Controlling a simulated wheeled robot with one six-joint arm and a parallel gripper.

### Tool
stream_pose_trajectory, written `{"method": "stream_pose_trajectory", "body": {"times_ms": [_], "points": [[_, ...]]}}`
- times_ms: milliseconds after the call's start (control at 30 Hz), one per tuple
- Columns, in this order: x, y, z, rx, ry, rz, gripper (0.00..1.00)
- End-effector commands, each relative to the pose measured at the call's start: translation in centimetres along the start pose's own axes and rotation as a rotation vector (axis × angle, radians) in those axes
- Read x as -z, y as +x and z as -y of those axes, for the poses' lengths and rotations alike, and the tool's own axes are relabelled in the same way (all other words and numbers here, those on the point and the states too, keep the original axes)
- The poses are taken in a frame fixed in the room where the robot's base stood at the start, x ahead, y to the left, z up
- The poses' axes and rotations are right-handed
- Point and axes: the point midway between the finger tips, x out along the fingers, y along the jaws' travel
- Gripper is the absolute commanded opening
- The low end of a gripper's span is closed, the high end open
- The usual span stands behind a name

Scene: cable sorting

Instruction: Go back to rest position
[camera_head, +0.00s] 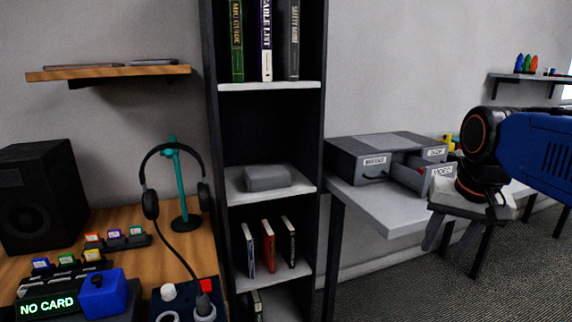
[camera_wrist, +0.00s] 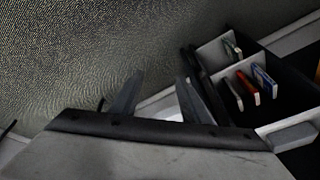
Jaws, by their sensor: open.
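My gripper (camera_head: 441,234) is at the right in the head view, pointing down at the end of my blue and black arm. It hangs in front of the grey table. Its two dark fingers also show in the wrist view (camera_wrist: 160,100), spread apart with nothing between them. Patterned carpet and part of a dark shelf lie beyond the fingers there.
A grey drawer unit (camera_head: 375,155) with an open drawer (camera_head: 408,175) stands on the grey table (camera_head: 375,205), close to my gripper's left. A tall dark bookshelf (camera_head: 213,150) holds books. A wooden desk (camera_head: 150,222) carries headphones (camera_head: 147,204) and a speaker (camera_head: 40,195).

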Motion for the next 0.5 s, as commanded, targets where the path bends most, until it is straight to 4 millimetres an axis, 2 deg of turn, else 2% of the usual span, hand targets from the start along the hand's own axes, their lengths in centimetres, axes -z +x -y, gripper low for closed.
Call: {"method": "stream_pose_trajectory", "body": {"times_ms": [33, 100, 300, 500], "points": [[-1.9, 1.0, -0.1, 0.008, -0.045, -0.014, 0.41], [-4.1, 2.4, -0.4, 0.018, -0.109, -0.033, 0.41], [-9.7, 6.6, -1.2, 0.041, -0.277, -0.089, 0.41], [-12.9, 9.4, -1.8, 0.052, -0.378, -0.123, 0.41]]}}
